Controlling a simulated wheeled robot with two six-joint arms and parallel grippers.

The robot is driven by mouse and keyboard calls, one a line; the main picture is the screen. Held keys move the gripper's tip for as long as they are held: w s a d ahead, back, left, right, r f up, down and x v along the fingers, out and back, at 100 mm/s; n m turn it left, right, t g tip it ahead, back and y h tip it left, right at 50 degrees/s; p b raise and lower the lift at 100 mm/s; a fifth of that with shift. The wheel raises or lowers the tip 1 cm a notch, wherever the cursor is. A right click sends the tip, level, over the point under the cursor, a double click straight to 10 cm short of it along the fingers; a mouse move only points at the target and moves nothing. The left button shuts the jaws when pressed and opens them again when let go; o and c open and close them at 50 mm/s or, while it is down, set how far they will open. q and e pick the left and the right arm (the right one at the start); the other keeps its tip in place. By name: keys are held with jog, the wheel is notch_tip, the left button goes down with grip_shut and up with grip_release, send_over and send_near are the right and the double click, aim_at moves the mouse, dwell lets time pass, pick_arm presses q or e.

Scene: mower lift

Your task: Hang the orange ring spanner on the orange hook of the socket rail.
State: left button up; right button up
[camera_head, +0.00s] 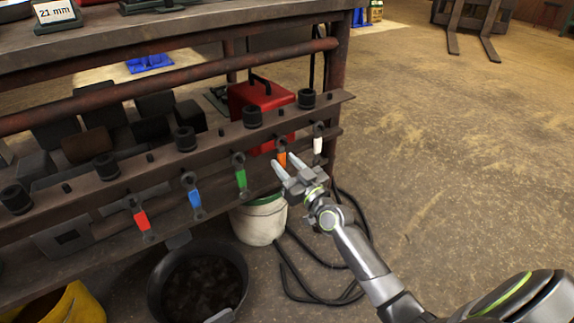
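A spanner with an orange band (282,158) hangs upright at the socket rail (218,136), between the green-banded and white-banded spanners. Its lower end is hidden behind my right gripper (285,161). The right gripper reaches up from the lower right, with its two fingers apart and their tips close to the orange band. I cannot tell whether they touch the spanner. The hook behind the orange-banded spanner is too small to make out. My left gripper is not in view.
Spanners with red (141,220), blue (195,198), green (241,179) and white (318,145) bands hang along the rail. Several dark sockets stand on top. A white bucket (260,224), a black tub (198,284) and a black cable (318,299) lie below.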

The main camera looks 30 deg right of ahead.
jog(key=shift+o, duration=0.9)
